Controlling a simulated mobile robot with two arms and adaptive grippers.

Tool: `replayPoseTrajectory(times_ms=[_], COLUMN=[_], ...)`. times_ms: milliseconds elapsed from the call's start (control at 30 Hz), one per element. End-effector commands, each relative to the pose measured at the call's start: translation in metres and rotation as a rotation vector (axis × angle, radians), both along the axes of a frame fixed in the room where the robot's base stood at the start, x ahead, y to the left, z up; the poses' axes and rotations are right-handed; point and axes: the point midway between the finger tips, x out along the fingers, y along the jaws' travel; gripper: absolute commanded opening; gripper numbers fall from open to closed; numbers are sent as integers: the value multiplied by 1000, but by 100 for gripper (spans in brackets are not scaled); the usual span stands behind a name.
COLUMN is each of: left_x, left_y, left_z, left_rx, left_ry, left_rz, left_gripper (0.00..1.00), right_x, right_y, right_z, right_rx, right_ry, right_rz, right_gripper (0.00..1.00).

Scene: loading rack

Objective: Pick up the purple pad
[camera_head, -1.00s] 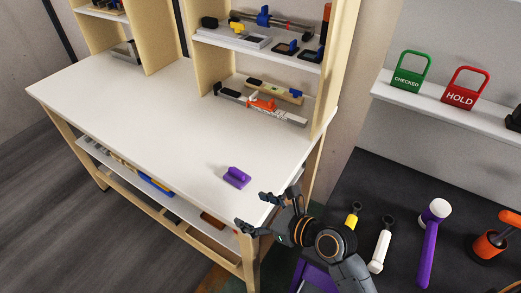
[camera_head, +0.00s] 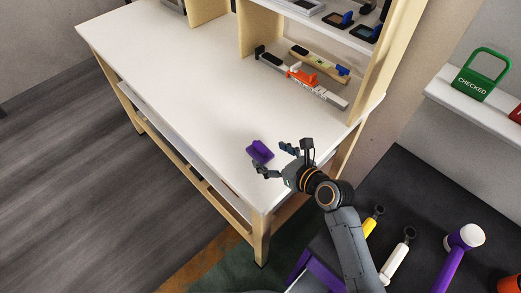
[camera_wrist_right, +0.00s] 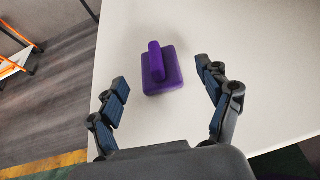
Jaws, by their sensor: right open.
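The purple pad (camera_head: 260,152) lies on the white table top near its front right corner. It has a flat square base with a raised ridge as a handle. My right gripper (camera_head: 277,160) is open and empty, just to the right of the pad in the head view. In the right wrist view the pad (camera_wrist_right: 161,68) lies ahead of the open fingers (camera_wrist_right: 166,92), roughly centred between them and a little beyond the tips. The fingers do not appear to touch it. My left gripper is not in view.
The white table (camera_head: 180,75) is clear around the pad. A dark bench (camera_head: 430,205) at right carries a yellow-handled tool (camera_head: 373,221), a white-handled tool (camera_head: 395,262) and a purple mallet (camera_head: 458,255).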

Motion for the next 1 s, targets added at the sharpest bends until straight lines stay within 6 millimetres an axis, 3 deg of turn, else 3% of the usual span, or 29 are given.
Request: replayPoseTrajectory(times_ms=[133,400,667,933,1000], left_x=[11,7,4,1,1], left_y=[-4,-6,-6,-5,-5], left_z=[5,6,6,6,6], left_rx=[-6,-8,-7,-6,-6], left_ry=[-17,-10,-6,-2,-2], left_rz=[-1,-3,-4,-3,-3], left_gripper=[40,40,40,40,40], right_x=[10,35,36,36,36], right_y=[10,31,32,32,32], right_z=[-4,-18,-19,-19,-19], right_rx=[-1,-1,0,0,-1], right_ry=[-1,-1,0,0,1], right_rz=[3,0,0,0,0], right_gripper=[78,78,78,25,20])
